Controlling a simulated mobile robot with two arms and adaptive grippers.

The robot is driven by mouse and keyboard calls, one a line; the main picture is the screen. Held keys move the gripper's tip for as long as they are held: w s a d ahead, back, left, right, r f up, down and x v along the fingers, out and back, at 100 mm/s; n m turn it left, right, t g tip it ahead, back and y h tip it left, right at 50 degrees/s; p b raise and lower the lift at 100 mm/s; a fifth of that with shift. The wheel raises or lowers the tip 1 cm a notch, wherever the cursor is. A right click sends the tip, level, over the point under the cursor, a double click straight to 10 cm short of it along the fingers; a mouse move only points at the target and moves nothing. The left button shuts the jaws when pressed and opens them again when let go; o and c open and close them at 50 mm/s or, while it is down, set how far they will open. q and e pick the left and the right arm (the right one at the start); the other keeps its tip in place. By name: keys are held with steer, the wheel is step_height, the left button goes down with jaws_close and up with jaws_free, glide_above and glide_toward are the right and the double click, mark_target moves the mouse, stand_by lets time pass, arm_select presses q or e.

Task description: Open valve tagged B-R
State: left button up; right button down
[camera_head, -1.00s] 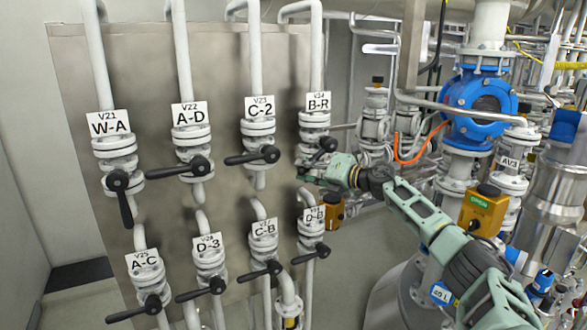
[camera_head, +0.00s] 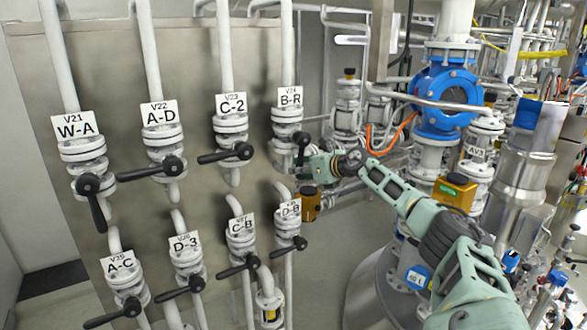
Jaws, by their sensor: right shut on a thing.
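The valve tagged B-R (camera_head: 286,116) is at the right end of the upper row on the steel panel. Its white tag (camera_head: 290,97) sits above the flanges. Its black lever (camera_head: 301,141) hangs steeply downward from the hub, and its lower end is partly hidden by my right gripper. My right gripper (camera_head: 302,169) reaches in from the right, just below the hub, and is shut on the lever. The fingertips are small and hard to make out. My left gripper is not in view.
Valves W-A (camera_head: 84,160), A-D (camera_head: 166,150) and C-2 (camera_head: 232,135) share the upper row. The D-B valve (camera_head: 289,228) is close below my gripper. An orange-yellow box (camera_head: 309,205) is just under it. Blue-flanged piping (camera_head: 446,98) stands right of the panel.

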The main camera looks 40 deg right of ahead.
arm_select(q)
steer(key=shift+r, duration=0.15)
arm_select(e)
steer(key=shift+s+d+f+n+h, duration=0.2)
steer(key=shift+d+n+h, duration=0.1)
steer(key=shift+d, duration=0.3)
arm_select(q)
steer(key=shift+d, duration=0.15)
arm_select(e)
steer(key=shift+d, duration=0.1)
steer(key=c, duration=2.1)
jaws_free()
steer(key=o, duration=0.4)
steer(key=shift+s+d, duration=0.1)
steer(key=shift+d, duration=0.05)
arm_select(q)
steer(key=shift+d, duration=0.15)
arm_select(e)
steer(key=shift+o, duration=0.2)
steer(key=v, duration=1.2)
steer(key=shift+r, duration=0.15)
